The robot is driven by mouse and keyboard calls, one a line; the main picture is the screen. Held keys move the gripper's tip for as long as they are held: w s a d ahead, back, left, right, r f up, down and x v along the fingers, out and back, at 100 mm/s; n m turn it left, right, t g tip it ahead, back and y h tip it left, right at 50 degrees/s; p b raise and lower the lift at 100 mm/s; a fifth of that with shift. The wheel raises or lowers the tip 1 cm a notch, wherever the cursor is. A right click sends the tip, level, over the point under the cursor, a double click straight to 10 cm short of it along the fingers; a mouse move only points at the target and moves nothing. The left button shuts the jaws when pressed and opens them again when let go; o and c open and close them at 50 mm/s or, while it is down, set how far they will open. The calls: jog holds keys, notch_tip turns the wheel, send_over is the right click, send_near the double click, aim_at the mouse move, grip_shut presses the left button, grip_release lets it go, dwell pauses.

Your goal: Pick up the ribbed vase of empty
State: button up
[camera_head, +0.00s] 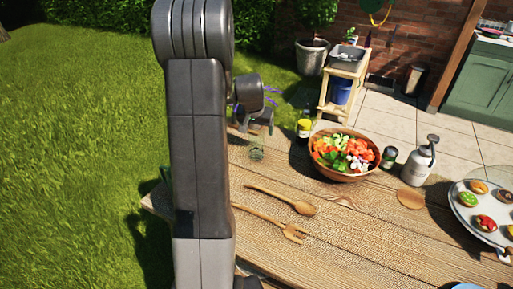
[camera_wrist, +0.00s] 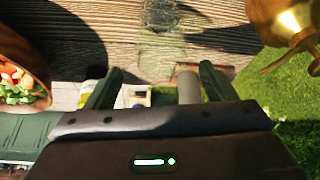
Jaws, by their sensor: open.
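A small see-through greenish vase (camera_head: 257,150) stands near the far edge of the wooden table in the head view; its ribs are too small to make out. The wrist view shows a faint clear glass shape (camera_wrist: 162,45), likely the same vase, ahead of my fingers and roughly centred between them. My gripper (camera_wrist: 160,72) is open, with its two dark fingers apart and nothing seen between them. In the head view my gripper (camera_head: 256,122) is just above and behind the vase, partly hidden by my arm.
A wooden salad bowl (camera_head: 340,177), yellow-labelled bottle (camera_head: 304,128), small dark jar (camera_head: 389,157), grey pump bottle (camera_head: 417,163) and wooden servers (camera_head: 280,200) are on the table (camera_head: 350,240). A shiny brass object (camera_wrist: 285,22) is close at right in the wrist view.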

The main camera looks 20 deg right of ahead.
aim_at(257, 135)
jog(key=x, duration=0.2)
jog(key=p+x, duration=0.1)
jog(key=x, duration=0.1)
jog(key=shift+s+a+f, duration=0.1)
jog(key=shift+s+a, duration=0.05)
jog(key=shift+a, duration=0.2)
jog(key=shift+w+d+f, duration=0.15)
jog(key=shift+w+f, duration=0.05)
jog(key=shift+f, duration=0.4)
jog(key=c, duration=1.1)
jog(key=shift+c, duration=0.5)
jog(key=shift+r, duration=0.15)
